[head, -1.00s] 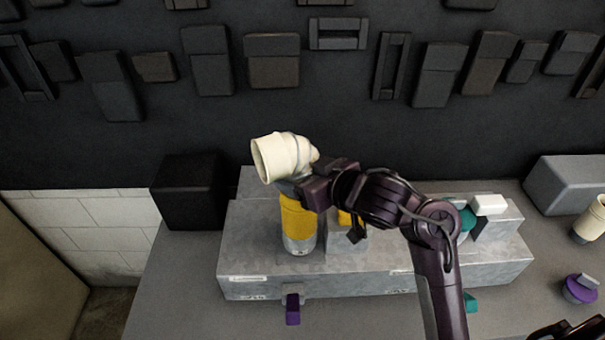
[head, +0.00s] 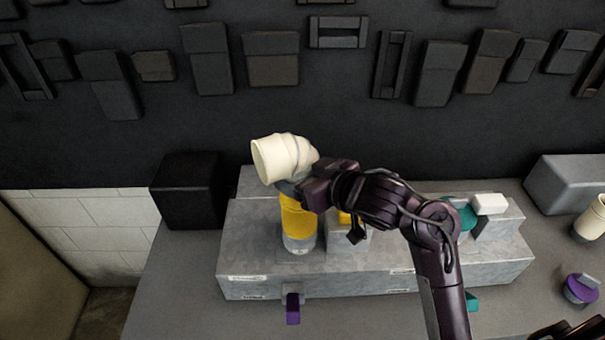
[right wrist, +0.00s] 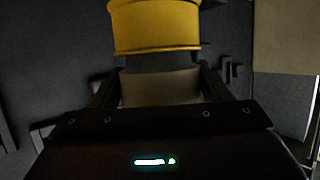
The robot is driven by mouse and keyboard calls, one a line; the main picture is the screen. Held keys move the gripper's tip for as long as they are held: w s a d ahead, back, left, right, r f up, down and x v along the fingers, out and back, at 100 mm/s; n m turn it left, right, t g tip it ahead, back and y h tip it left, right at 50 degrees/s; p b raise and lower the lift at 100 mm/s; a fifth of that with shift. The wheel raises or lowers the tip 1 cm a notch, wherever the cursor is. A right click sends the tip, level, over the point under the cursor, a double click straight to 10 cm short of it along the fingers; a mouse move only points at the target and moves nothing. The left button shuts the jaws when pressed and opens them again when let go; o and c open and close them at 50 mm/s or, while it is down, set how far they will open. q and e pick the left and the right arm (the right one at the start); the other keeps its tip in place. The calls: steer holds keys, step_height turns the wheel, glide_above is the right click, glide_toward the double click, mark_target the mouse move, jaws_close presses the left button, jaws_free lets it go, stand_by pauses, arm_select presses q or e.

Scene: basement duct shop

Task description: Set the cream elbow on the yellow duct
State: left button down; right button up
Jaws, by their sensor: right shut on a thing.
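The cream elbow (head: 282,157) is in my right gripper (head: 303,190), above the yellow duct (head: 298,222). Its wide open mouth faces left. The yellow duct stands upright on the grey metal block, with a grey lower band. The gripper and the elbow hide the duct's top, so I cannot tell whether the two touch. In the right wrist view the cream elbow (right wrist: 160,88) lies between the fingers, with the yellow duct (right wrist: 155,28) beyond it at the top. My left gripper is not in view.
The grey metal block (head: 350,277) also bears a second yellow piece, mostly hidden by my arm, and a teal part (head: 466,215). A black box (head: 188,190) stands left. A purple piece (head: 579,289) and another cream fitting (head: 591,218) stand at the right.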

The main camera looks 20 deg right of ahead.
steer(key=shift+f+b, duration=0.4)
steer(key=shift+f, duration=0.15)
steer(key=o, duration=0.8)
